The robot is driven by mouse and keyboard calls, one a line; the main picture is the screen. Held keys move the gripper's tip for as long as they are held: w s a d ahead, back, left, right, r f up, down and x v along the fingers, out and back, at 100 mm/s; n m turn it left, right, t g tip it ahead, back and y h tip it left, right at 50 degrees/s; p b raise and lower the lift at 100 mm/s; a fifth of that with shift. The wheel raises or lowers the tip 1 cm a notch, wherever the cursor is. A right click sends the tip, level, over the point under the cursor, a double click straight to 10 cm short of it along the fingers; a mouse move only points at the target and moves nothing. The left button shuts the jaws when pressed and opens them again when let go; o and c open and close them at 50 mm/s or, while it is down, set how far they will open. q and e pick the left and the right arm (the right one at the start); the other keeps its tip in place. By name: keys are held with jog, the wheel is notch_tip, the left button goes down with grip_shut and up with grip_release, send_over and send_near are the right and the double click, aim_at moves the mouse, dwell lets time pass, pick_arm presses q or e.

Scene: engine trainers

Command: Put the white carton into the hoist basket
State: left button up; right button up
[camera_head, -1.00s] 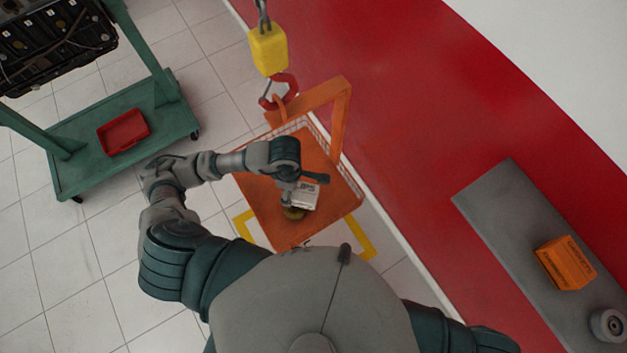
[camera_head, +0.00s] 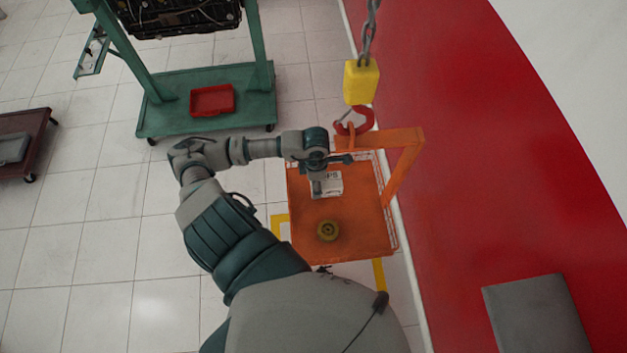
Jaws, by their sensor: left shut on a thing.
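The white carton (camera_head: 328,183) with dark print shows over the orange hoist basket (camera_head: 350,225), toward its back left part. My left gripper (camera_head: 325,185) reaches down over the basket from the left and is shut on the carton, hiding part of it. I cannot tell whether the carton touches the basket floor. The basket has an orange floor, wire mesh sides and an orange upright frame. My right gripper is not in view.
A red hook (camera_head: 354,122) under a yellow block (camera_head: 361,82) hangs on a chain at the basket's frame. A green engine stand (camera_head: 160,118) with a red tray (camera_head: 212,100) stands back left. A grey surface (camera_head: 536,315) is at lower right.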

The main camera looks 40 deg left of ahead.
aim_at(309, 184)
pick_arm(q)
jog(key=shift+w+a+f, duration=0.1)
jog(key=shift+w+a, duration=0.25)
jog(key=shift+a, duration=0.25)
jog(key=f, duration=0.1)
jog(key=a+f, duration=0.2)
jog(key=f, duration=0.1)
jog(key=shift+a+p, duration=0.1)
jog(key=shift+p, duration=0.2)
jog(key=shift+s, duration=0.1)
jog(key=o, duration=1.1)
jog(key=shift+d, duration=0.2)
jog(key=shift+o, duration=0.8)
jog(key=shift+d+r, duration=0.35)
jog(key=shift+d, duration=0.15)
notch_tip(309, 184, up, 3)
jog(key=shift+f, duration=0.1)
notch_tip(309, 184, up, 9)
jog(key=shift+w+a+f+b, duration=0.2)
jog(key=shift+a+b, duration=0.2)
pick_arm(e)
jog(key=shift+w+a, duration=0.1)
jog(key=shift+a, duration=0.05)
